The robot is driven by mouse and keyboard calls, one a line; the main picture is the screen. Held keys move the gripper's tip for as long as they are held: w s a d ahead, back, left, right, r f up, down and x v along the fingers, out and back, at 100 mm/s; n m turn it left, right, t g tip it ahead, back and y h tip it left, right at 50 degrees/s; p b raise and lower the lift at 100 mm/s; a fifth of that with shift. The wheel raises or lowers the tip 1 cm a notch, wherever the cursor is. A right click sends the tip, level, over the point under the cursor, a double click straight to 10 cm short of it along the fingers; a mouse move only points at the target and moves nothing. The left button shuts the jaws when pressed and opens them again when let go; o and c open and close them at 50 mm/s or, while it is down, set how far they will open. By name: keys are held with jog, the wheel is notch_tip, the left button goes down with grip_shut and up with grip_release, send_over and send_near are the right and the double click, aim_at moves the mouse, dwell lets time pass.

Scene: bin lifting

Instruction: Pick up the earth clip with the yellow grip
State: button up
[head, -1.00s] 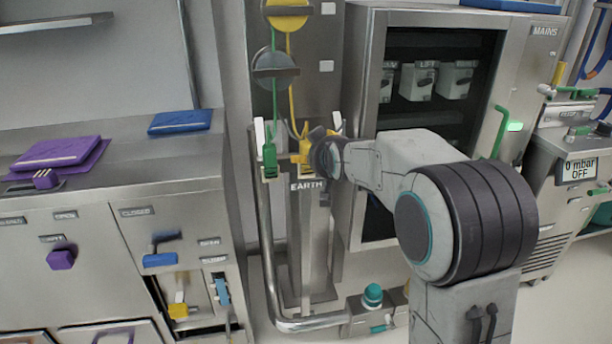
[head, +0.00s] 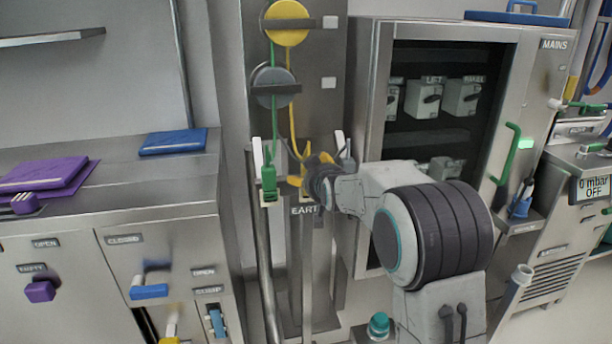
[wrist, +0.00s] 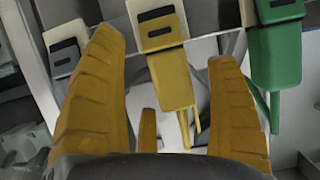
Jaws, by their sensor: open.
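My gripper (wrist: 163,50) is open, with one finger on each side of the clip and gaps showing. In the head view my gripper (head: 312,172) is at the post above the EARTH label, and it mostly hides the yellow clip. The clip with the green grip (head: 269,184) hangs just left of it; it also shows right of my right finger in the wrist view (wrist: 275,55).
Green and yellow cables run up to a yellow reel (head: 286,24) and a grey reel (head: 273,86). The MAINS cabinet (head: 500,80) stands close on the right, a steel counter (head: 110,195) on the left.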

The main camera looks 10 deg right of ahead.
jog(key=shift+w+a+f, duration=0.2)
jog(key=shift+w, duration=0.35)
jog(key=shift+s, duration=0.15)
jog(key=c, duration=1.4)
